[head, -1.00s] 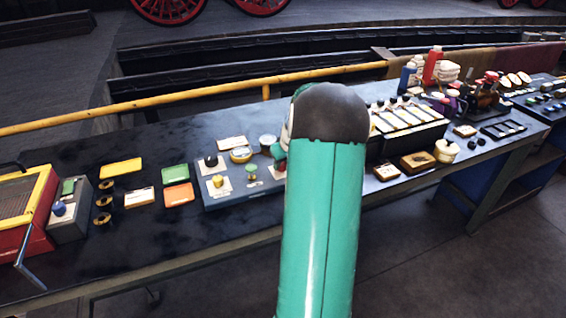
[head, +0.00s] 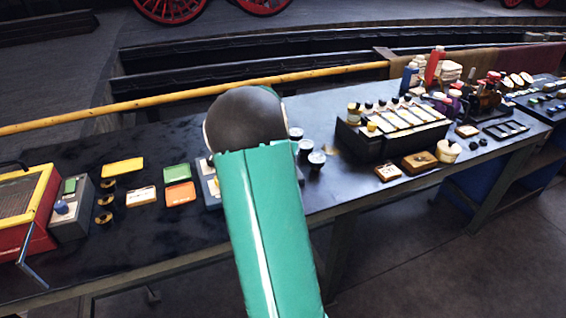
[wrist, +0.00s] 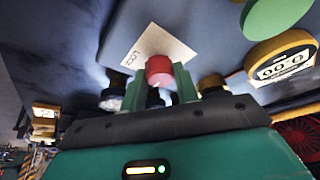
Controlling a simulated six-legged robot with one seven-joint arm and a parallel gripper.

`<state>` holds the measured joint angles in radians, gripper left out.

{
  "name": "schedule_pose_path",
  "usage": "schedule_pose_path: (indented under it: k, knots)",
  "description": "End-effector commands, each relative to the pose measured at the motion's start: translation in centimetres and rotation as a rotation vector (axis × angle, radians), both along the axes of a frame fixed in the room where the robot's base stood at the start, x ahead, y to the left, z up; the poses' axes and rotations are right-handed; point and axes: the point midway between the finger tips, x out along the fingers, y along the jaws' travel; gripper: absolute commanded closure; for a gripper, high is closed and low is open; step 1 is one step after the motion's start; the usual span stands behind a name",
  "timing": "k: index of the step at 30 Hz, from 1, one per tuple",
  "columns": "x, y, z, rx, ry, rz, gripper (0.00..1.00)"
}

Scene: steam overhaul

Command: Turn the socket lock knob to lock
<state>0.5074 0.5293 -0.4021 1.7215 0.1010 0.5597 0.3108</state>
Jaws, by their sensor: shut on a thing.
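A red knob (wrist: 160,70) stands in front of a white card (wrist: 152,48) with small dark lettering, in the wrist view. My gripper (wrist: 159,84) has its green fingers on either side of the red knob and is shut on it. The lettering is too small to read, so I cannot tell the knob's setting. In the head view, my arm hides the gripper, the knob and most of the blue-grey control panel (head: 208,183); only a strip of the panel's left side shows.
In the wrist view, a green disc (wrist: 275,12) and a yellow-rimmed counter (wrist: 282,58) are close on the right. A brass-coloured knob (wrist: 211,83) sits beside the right finger. In the head view, a black rack (head: 372,146) stands on the bench to the right.

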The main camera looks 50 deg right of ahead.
Motion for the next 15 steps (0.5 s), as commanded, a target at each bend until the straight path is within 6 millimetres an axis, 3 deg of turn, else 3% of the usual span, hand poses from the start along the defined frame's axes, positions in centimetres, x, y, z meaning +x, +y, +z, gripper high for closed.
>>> schedule_pose_path:
  k: [15]
  knots:
    - [0.15, 0.02, 0.02, -0.001, -0.002, -0.128, 0.92]
